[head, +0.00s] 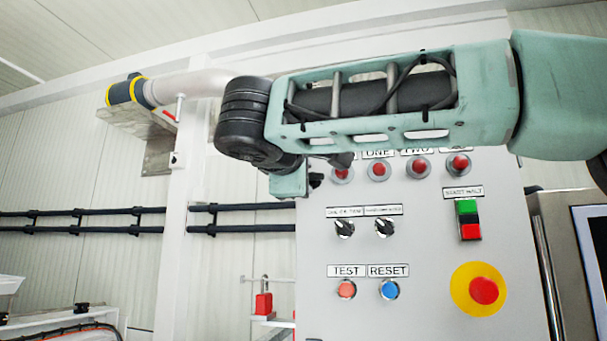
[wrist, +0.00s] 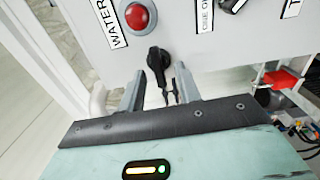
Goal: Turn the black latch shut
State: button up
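The black latch (wrist: 158,58) is on the edge of the light grey control panel (wrist: 185,40), below a red lamp, in the wrist view. Its handle points down in that view, toward my gripper. My gripper (wrist: 161,72) is open, with one grey finger on each side of the latch's lower end. I cannot tell whether either finger touches it. In the head view my gripper's teal body (head: 290,182) is at the panel's left edge, where a small dark part, seemingly the latch (head: 316,180), shows beside it. The fingers are hidden there.
The panel carries several red lamps, two black selector knobs (head: 345,229), TEST (head: 347,289) and RESET (head: 389,290) buttons, a green and red switch (head: 468,219) and a yellow-ringed emergency stop (head: 483,291). A red padlock-like part (head: 263,304) and black rails (head: 240,229) are left of the panel.

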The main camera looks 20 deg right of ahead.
jog(key=v, duration=1.7)
jog(key=shift+s+b, duration=0.15)
jog(key=shift+b, duration=0.15)
jog(key=shift+a, duration=0.1)
